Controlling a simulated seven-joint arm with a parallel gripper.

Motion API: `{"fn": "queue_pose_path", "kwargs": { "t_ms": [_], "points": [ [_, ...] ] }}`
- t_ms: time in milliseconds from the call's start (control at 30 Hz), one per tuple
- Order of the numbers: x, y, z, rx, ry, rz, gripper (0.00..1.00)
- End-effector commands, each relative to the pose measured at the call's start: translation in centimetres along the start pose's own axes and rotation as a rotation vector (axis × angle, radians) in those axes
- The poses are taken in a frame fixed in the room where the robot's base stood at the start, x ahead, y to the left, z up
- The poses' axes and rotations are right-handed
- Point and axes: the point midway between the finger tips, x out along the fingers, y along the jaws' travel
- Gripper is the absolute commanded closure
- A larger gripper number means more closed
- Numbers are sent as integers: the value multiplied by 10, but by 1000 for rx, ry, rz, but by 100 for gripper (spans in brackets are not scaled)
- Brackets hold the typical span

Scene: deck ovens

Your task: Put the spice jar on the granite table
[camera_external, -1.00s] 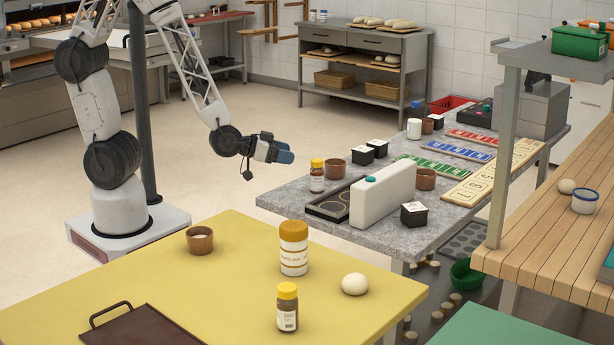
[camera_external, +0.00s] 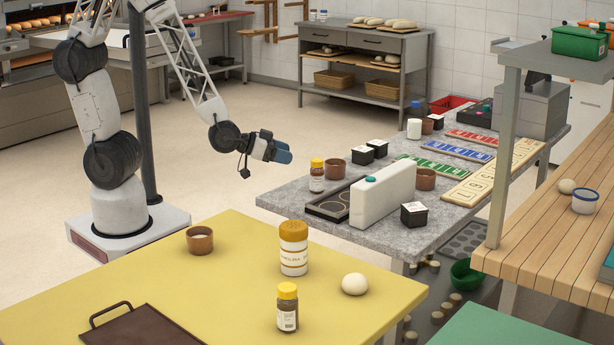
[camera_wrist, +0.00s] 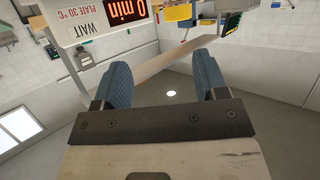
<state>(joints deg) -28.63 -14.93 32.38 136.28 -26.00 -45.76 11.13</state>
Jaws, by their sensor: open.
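A spice jar (camera_external: 287,307) with a yellow lid, dark contents and a white label stands upright on the yellow table (camera_external: 225,270) in the external view. A similar small jar (camera_external: 317,175) with an orange-yellow lid stands on the granite table (camera_external: 290,195), at its left end. I cannot tell which of the two the task means. My gripper (camera_external: 283,153) is in the air left of the granite table's far left part, apart from both jars. In the wrist view my gripper (camera_wrist: 165,85) shows two blue fingers spread apart with nothing between them.
A larger orange-capped shaker (camera_external: 293,248), a brown cup (camera_external: 199,240), a white ball (camera_external: 355,284) and a dark tray (camera_external: 140,328) are on the yellow table. A white upright block (camera_external: 382,195), cups and black boxes crowd the granite table; its near left corner is bare.

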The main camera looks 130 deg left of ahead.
Motion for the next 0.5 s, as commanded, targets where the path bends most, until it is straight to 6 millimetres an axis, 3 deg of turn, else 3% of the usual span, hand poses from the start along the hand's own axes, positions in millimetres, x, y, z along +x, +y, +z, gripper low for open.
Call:
{"fn": "queue_pose_path", "kwargs": {
  "t_ms": [267, 500],
  "points": [
    [-41, 64, -18, 35, -160, 196, 34],
    [-105, 116, -30, 123, -348, 377, 34]
  ]
}}
